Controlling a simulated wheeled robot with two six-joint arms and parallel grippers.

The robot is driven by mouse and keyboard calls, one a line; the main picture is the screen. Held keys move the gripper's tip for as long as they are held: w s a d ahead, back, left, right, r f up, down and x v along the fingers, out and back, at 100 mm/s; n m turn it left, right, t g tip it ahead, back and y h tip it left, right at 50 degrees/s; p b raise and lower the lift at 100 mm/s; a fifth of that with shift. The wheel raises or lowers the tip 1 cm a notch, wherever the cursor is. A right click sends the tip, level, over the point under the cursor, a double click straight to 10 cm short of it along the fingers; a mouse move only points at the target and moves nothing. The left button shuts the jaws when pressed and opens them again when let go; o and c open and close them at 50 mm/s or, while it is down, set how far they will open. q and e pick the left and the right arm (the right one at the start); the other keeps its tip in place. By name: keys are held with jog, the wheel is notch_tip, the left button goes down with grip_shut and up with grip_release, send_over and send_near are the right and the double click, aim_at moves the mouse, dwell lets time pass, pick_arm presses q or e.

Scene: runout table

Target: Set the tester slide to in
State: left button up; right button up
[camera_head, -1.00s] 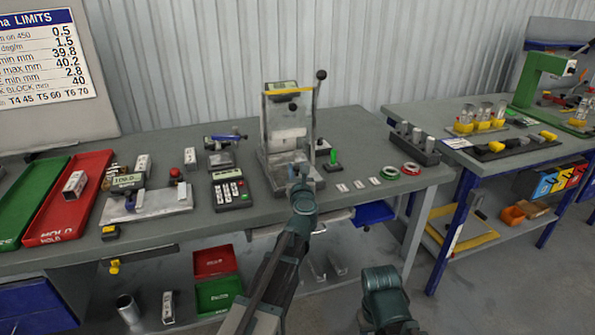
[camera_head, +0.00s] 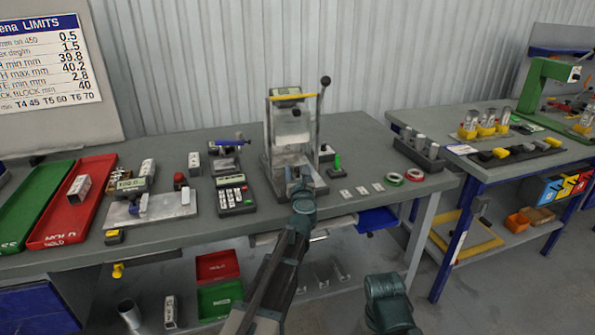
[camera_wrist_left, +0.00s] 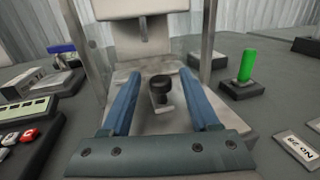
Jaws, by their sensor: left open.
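The tester (camera_head: 291,135) is a grey frame with a small display on top and a black-knobbed lever on its right, standing on the bench. In the left wrist view, its slide has a black knob (camera_wrist_left: 162,88) on a small metal bracket at the front base. My left gripper (camera_head: 299,180) is at the front of the tester. In the left wrist view its two blue fingers (camera_wrist_left: 164,104) are open, one on each side of the knob, apart from it. My right arm (camera_head: 388,300) shows at the bottom; its fingers are not visible.
A calculator-like keypad (camera_head: 233,194) stands left of the tester, and a gauge on a metal plate (camera_head: 170,205) farther left. A green-handled switch (camera_head: 337,166), white labels and tape rings (camera_head: 393,178) lie to the right. A red tray (camera_head: 60,223) is at far left.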

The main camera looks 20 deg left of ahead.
pick_arm(q)
jog(key=v, duration=1.3)
jog(key=shift+s, duration=0.25)
jog(key=shift+d, duration=0.1)
